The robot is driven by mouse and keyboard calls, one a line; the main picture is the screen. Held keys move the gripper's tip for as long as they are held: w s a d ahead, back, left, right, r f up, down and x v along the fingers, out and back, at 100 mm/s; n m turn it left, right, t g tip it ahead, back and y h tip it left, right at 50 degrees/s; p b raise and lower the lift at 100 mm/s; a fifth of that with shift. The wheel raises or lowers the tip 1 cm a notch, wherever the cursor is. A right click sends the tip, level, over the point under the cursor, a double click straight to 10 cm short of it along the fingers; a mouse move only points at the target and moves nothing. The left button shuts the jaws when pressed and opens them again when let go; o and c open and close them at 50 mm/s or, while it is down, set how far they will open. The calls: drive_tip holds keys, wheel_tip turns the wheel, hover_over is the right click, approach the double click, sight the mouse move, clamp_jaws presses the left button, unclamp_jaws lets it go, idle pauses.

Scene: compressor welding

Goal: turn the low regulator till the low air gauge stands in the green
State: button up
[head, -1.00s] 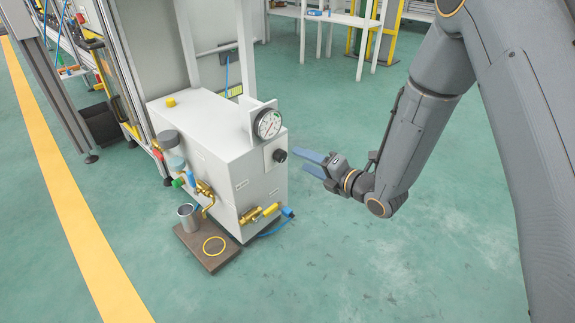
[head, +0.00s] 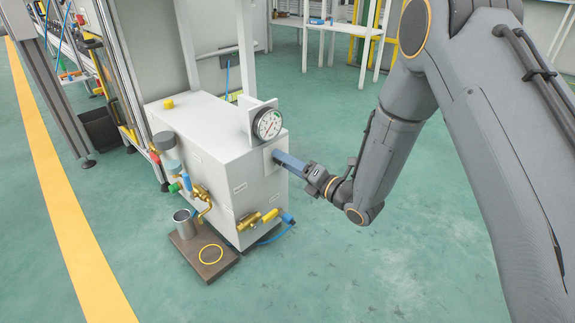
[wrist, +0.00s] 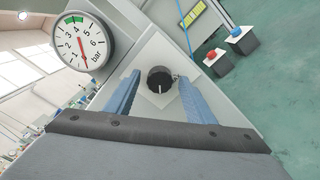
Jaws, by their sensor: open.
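The low regulator is a round black knob (wrist: 160,80) with a white mark, on a pale square plate on the cabinet's side. The low air gauge (head: 268,124) is a white dial on top of the cabinet. In the wrist view the gauge (wrist: 80,42) has a green band at its top, and its red needle runs toward the bottom, away from the green. My gripper (wrist: 160,76) is open, with one blue finger on each side of the knob and a gap visible.
The grey cabinet (head: 200,150) carries brass valves (head: 260,218) low on its front. A metal cup (head: 184,222) stands on a brown plate (head: 190,250) before it. Red and blue buttons (wrist: 234,32) on boxes show at the right. The floor right of the cabinet is clear.

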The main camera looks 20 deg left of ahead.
drive_tip(key=shift+c, duration=0.2)
drive_tip(key=c, duration=1)
drive_tip(key=shift+r+m+p, duration=0.1)
drive_tip(key=shift+m+p, duration=0.2)
drive_tip(key=shift+p, duration=0.05)
